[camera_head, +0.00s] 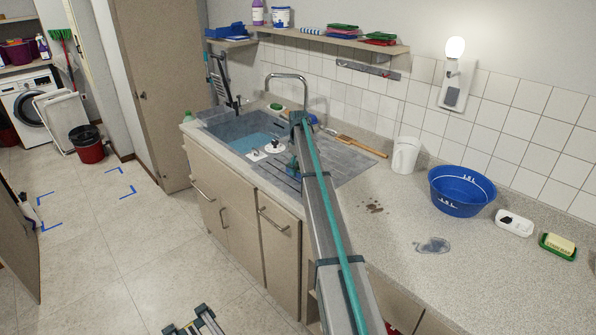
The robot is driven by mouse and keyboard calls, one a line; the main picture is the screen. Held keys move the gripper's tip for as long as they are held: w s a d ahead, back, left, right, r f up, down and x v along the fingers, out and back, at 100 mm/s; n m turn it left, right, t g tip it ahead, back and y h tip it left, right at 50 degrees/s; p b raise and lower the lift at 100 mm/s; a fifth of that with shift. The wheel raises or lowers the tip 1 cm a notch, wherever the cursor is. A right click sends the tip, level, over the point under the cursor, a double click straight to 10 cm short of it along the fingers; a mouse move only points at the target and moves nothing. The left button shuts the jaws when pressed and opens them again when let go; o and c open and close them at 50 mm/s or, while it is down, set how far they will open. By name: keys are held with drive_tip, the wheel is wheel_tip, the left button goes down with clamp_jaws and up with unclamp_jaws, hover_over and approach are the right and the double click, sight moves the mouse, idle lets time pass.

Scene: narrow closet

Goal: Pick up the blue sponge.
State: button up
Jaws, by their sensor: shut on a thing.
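My arm reaches from the bottom of the head view across the counter to the back of the sink (235,127). A small blue patch (313,119) shows just right of the arm's far end, behind the sink. It is too small to tell whether it is the blue sponge. No other thing in view is clearly the sponge.
A wooden-handled brush (361,147), a white jug (405,155) and a blue basin (461,190) stand right of the sink. Further right are a white dish (514,222) and a green dish with a yellowish block (558,245). A tap (288,77) rises behind the sink.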

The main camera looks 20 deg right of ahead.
drive_tip(key=shift+r, duration=0.1)
drive_tip(key=shift+r+b, duration=0.45)
drive_tip(key=shift+b, duration=0.05)
drive_tip(key=s+a+r+b, duration=0.3)
drive_tip(key=s+r+b, duration=0.2)
drive_tip(key=s+r, duration=0.7)
drive_tip(key=shift+s, duration=0.85)
